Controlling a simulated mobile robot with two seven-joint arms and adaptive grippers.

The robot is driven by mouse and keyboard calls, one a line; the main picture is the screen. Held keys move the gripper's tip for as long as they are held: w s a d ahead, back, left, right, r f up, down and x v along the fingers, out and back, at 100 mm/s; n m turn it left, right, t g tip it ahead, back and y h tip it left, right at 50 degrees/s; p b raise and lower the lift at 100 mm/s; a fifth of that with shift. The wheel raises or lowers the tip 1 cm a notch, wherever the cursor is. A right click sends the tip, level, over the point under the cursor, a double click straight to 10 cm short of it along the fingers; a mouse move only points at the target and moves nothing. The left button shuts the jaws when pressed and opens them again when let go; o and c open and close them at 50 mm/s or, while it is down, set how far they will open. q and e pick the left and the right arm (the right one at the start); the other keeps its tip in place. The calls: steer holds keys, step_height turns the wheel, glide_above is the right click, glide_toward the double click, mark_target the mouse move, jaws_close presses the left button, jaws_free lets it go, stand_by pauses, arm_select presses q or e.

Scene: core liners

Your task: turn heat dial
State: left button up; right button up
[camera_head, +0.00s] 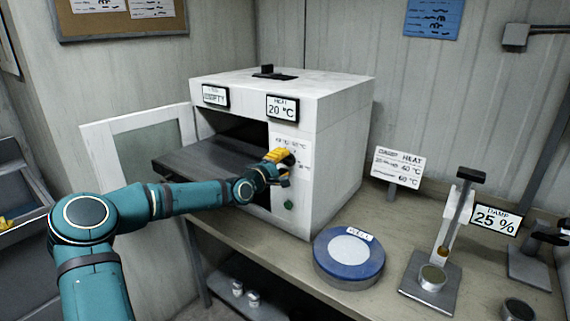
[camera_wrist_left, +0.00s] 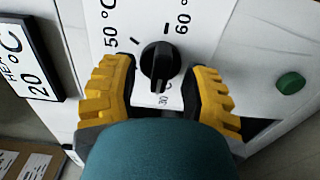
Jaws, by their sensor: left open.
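The heat dial (camera_wrist_left: 160,62) is a black knob on the white front panel of the oven (camera_head: 340,130). In the left wrist view it sits between the two yellow fingers of my left gripper (camera_wrist_left: 158,85). The fingers are open, with a visible gap on each side of the knob. Marks for 30, 50 and 60 °C show around it. In the head view my left gripper (camera_head: 281,160) is at the panel and mostly hides the dial. The heat display (camera_head: 282,108) reads 20 °C; it also shows in the left wrist view (camera_wrist_left: 28,62). My right gripper is not in view.
The oven door (camera_head: 140,150) stands open at the left, with a dark tray (camera_head: 205,155) sticking out. A green button (camera_head: 289,205) is below the dial. A blue round device (camera_head: 348,255), a heat sign (camera_head: 397,167) and a damp display (camera_head: 495,219) stand on the bench.

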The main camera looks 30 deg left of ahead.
arm_select(q)
steer(key=shift+w, duration=0.6)
steer(key=shift+c, duration=0.3)
steer(key=shift+s, duration=0.1)
jaws_close()
steer(key=shift+r, duration=0.1)
